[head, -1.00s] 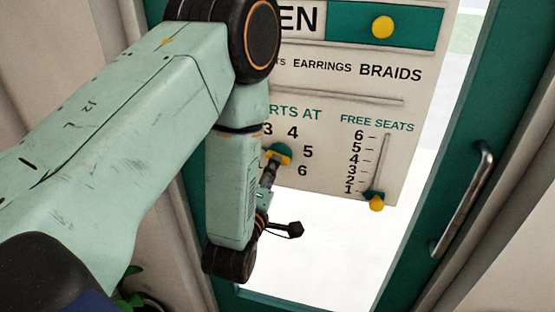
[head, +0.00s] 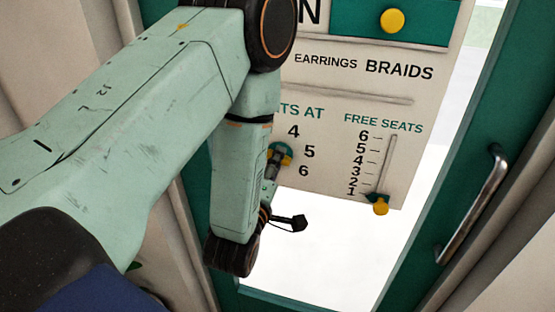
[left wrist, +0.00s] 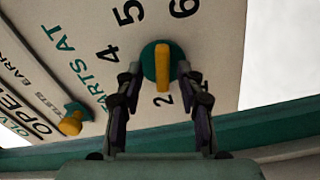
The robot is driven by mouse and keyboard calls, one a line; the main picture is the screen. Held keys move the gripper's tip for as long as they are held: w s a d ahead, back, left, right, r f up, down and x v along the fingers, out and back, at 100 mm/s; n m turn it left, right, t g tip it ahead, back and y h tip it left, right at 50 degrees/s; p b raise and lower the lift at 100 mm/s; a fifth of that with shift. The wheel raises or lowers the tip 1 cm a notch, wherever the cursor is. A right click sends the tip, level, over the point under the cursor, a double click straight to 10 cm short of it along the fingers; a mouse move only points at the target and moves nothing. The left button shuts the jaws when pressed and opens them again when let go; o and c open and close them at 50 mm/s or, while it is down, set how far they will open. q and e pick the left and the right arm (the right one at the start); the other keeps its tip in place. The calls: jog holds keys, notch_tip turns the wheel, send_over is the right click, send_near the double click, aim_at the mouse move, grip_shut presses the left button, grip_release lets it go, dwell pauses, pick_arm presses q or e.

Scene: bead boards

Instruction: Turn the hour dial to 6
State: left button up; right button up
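The hour dial (head: 286,149) is a small green disc with a yellow grip bar on the lower part of a white board. In the left wrist view the dial (left wrist: 150,62) shows its yellow bar running up and down the picture, its lower end near the 2. My left gripper (head: 275,158) is at the dial and hides part of it in the head view. In the left wrist view the left gripper (left wrist: 160,72) has its fingers apart, one on each side of the bar, with gaps visible. The 6 (head: 303,171) is at the dial's lower right. My right gripper is not in view.
A free-seats slider (head: 380,206) with a yellow knob stands at 1, right of the dial. A yellow knob (head: 392,20) is on the green strip above. Another yellow knob (left wrist: 70,122) shows in the left wrist view. A door handle (head: 473,205) is at right.

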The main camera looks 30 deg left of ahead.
pick_arm(q)
jog(key=shift+w+a+f, duration=0.25)
jog(key=shift+w+f, duration=0.05)
jog(key=shift+w, duration=0.4)
jog(key=shift+s+d+r, duration=0.3)
jog(key=shift+s, duration=0.2)
jog(key=shift+c, duration=1.2)
jog(key=shift+w+a+f, duration=0.25)
jog(key=shift+w, duration=0.1)
jog(key=c, duration=0.5)
jog(key=shift+s+d, duration=0.1)
grip_shut()
